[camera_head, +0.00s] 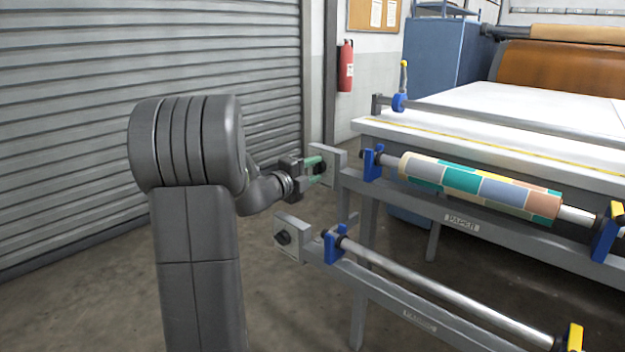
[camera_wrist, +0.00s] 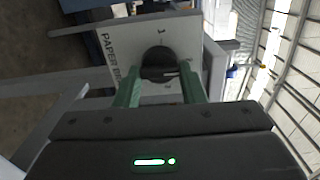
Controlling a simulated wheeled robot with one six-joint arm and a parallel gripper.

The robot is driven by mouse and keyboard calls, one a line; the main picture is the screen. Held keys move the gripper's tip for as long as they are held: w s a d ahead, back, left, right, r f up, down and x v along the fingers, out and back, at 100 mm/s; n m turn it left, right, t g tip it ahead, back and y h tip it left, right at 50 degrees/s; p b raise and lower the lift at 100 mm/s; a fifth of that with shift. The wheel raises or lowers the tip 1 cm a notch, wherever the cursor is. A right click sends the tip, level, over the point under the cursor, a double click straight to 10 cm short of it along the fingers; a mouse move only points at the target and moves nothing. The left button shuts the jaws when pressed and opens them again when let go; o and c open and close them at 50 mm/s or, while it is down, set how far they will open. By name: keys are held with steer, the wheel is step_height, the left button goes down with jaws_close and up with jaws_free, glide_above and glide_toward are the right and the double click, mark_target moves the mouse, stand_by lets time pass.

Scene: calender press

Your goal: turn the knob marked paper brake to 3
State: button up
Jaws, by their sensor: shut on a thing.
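The paper brake knob (camera_wrist: 158,62) is black and round, on a pale plate (camera_wrist: 120,28) lettered "PAPER BR…", the rest hidden. A numeral 1 shows on the plate beside the knob; other marks are partly hidden or too small to read. A light mark shows on the knob's face. In the head view the plate (camera_head: 329,152) stands at the left end of the upper rail. My gripper (camera_head: 317,165) is at this plate, its green fingers shut on the knob. In the wrist view its fingertips (camera_wrist: 159,80) lie on either side of the knob.
A second plate with a black knob (camera_head: 283,238) sits on the lower rail, below my gripper. A patterned paper roll (camera_head: 480,187) lies on the upper rail in blue holders. A bare steel bar (camera_head: 440,290) lies below. Open floor lies left, before the shutter (camera_head: 60,120).

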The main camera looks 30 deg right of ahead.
steer(key=m+b, duration=0.1)
steer(key=m, duration=0.1)
steer(key=m+b, duration=0.1)
steer(key=b, duration=0.1)
steer(key=shift+f+m, duration=0.3)
steer(key=shift+m, duration=0.1)
steer(key=m+b, duration=0.3)
steer(key=m, duration=0.1)
steer(key=shift+m, duration=0.3)
steer(key=m+b, duration=0.1)
steer(key=m, duration=0.2)
steer(key=shift+w+m, duration=0.1)
steer(key=shift+m, duration=2)
steer(key=o, duration=1)
steer(key=shift+a+r, duration=0.1)
steer(key=shift+a, duration=0.05)
